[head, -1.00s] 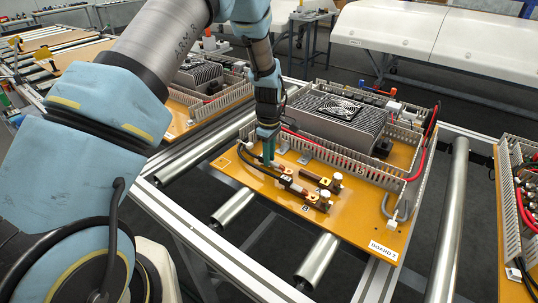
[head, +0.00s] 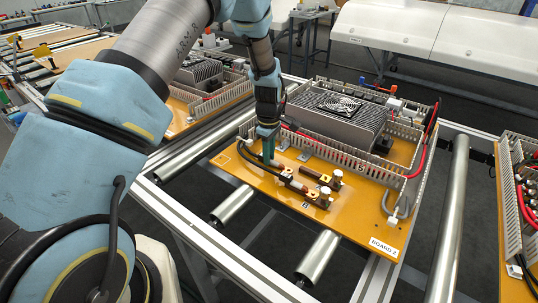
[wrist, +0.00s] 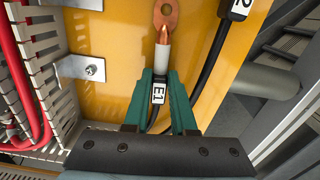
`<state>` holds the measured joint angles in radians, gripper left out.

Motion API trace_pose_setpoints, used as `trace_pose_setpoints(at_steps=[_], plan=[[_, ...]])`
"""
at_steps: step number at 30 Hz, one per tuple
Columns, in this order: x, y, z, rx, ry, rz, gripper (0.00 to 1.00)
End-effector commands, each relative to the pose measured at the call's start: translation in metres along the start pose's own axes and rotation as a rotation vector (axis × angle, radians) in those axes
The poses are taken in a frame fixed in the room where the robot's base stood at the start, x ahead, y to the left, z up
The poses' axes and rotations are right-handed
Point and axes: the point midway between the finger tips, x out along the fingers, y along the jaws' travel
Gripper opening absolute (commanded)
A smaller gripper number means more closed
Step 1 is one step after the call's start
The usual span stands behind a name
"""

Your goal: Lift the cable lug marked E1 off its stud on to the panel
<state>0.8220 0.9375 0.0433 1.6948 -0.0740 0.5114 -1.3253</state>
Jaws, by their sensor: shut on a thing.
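In the wrist view the copper cable lug (wrist: 167,14) has an open hole with no stud through it. Its pale sleeve and black cable run back to a white tag marked E1 (wrist: 158,92). My gripper (wrist: 160,78) has green fingers shut on the cable at the sleeve and tag. The lug points away from the fingers over the orange panel (wrist: 120,50). In the head view my gripper (head: 267,150) reaches down over the left part of the panel (head: 250,180). How far the lug is above the panel cannot be told.
A second black cable with a tag ending in 2 (wrist: 240,8) lies right of the lug. Metal brackets (wrist: 80,68) and a slotted duct (wrist: 45,70) are on the left. Copper-ended blocks (head: 316,197) stand right of my gripper. A finned fan unit (head: 345,125) is behind.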

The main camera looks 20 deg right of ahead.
Motion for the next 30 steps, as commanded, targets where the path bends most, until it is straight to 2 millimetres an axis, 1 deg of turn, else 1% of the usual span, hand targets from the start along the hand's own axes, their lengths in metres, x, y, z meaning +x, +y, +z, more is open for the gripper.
trace_pose_setpoints(at_steps=[1,2,9,11,18,22,26,30], plan=[[0.002,0.000,0.000,0.000,0.000,0.000,0.00],[0.001,0.000,0.000,0.000,0.000,0.000,0.26],[0.001,0.000,0.000,0.000,0.000,0.000,0.53],[0.001,0.000,0.000,0.000,0.000,0.000,0.59],[0.000,0.000,0.000,0.000,0.000,0.000,0.59],[-0.008,0.001,0.000,0.000,0.001,0.004,0.59],[-0.026,0.001,0.000,0.000,0.001,0.005,0.59],[-0.055,0.001,0.000,0.000,0.000,0.006,0.59]])
